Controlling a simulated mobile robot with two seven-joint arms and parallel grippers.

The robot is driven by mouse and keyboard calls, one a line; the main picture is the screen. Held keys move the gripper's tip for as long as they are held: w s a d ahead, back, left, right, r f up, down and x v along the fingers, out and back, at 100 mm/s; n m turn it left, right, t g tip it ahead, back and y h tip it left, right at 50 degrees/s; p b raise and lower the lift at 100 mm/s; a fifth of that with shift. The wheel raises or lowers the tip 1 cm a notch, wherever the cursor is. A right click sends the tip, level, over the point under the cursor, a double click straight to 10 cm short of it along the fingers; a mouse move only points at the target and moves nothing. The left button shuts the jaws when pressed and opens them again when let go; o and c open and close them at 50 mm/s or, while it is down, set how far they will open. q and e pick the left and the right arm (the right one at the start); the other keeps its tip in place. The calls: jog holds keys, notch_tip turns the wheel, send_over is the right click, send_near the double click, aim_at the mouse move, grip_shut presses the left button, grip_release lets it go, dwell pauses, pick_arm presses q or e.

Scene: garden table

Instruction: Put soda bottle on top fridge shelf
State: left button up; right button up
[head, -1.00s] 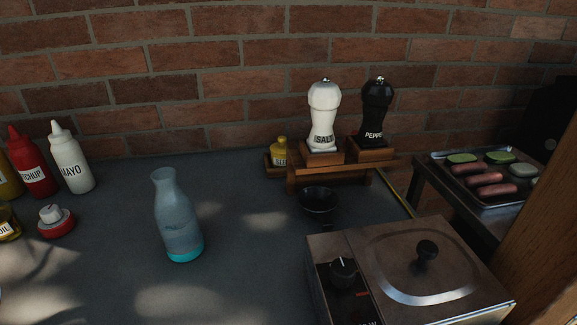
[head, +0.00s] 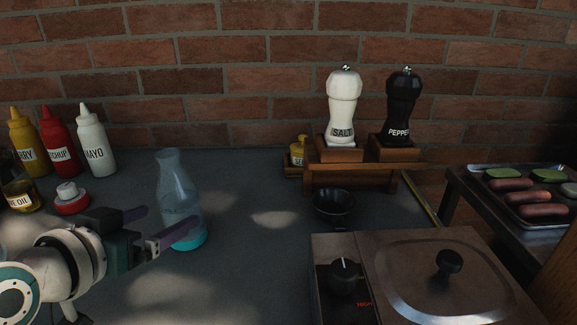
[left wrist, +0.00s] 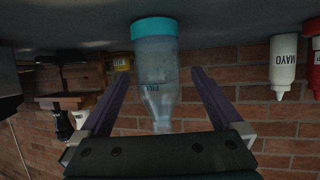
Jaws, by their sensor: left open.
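The soda bottle (head: 178,186) is clear with a teal base and stands upright on the dark counter, left of centre. In the head view my left gripper (head: 150,232) reaches in from the left at the bottle's lower part, its purple fingers hiding part of it. In the left wrist view, which is upside down, the bottle (left wrist: 156,75) shows between and beyond the two open fingers (left wrist: 158,92). The gripper is open and I cannot tell that either finger touches the bottle. My right gripper and the fridge are not in view.
Mustard, ketchup (head: 61,145) and mayo (head: 95,142) bottles stand at the back left, near a red-based jar (head: 71,199). Salt (head: 342,107) and pepper (head: 402,108) mills stand on a wooden rack (head: 352,178), behind a dark bowl (head: 333,207). A lidded cooker (head: 425,280) fills the front right.

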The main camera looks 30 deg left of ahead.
aim_at(191, 205)
pick_arm(q)
jog(key=b+x, duration=0.1)
jog(key=x, duration=0.7)
jog(key=shift+w+b, duration=0.2)
jog(key=shift+b, duration=0.2)
jog(key=shift+d, duration=0.1)
grip_shut()
